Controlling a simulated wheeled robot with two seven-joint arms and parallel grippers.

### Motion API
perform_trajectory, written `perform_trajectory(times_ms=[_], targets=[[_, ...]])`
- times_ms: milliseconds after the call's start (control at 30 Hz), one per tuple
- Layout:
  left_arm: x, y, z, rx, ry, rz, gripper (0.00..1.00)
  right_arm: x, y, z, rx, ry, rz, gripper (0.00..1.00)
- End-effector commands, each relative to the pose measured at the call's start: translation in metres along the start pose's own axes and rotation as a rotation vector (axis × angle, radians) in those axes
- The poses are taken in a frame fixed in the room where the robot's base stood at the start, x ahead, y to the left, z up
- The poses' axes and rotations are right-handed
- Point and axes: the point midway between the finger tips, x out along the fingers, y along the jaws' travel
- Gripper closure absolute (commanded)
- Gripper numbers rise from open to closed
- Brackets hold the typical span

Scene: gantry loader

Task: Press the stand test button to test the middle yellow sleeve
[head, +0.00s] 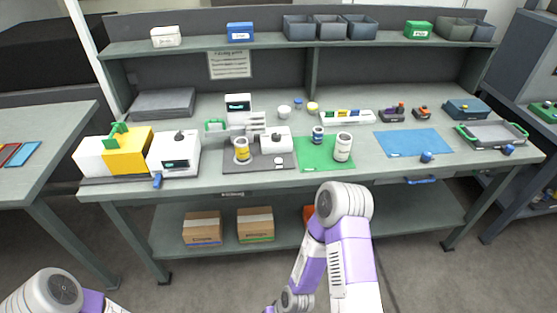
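A white sleeve with a yellow band (241,149) stands upright on the dark base plate (258,168) of a test stand, left of the middle of the bench. Behind it rises the stand's white unit with a small lit display (238,101); its text is too small to read. A white block with a black knob (275,139) sits to the right on the plate. A small pale round spot (277,160) at the plate's front looks like a button. Both my arms show only links and elbows at the bottom of the view; neither gripper is visible.
A blue-banded sleeve (318,134) and a white sleeve (343,147) stand at the green mat (315,163). A yellow and white machine (127,152) is at left. A blue mat (413,142) and grey tray (491,134) lie at right. My right elbow is before the bench's front edge.

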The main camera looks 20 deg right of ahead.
Motion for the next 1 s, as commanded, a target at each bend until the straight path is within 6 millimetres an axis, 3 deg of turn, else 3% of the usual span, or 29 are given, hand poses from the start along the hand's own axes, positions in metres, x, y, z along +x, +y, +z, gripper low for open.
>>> perform_trajectory(times_ms=[33, 333, 1000], targets=[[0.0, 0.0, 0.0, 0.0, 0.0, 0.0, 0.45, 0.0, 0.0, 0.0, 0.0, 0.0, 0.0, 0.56], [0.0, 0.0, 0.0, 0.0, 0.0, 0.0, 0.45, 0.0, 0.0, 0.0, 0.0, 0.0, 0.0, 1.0], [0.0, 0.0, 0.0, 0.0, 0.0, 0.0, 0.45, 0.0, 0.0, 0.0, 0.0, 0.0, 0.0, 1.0]])
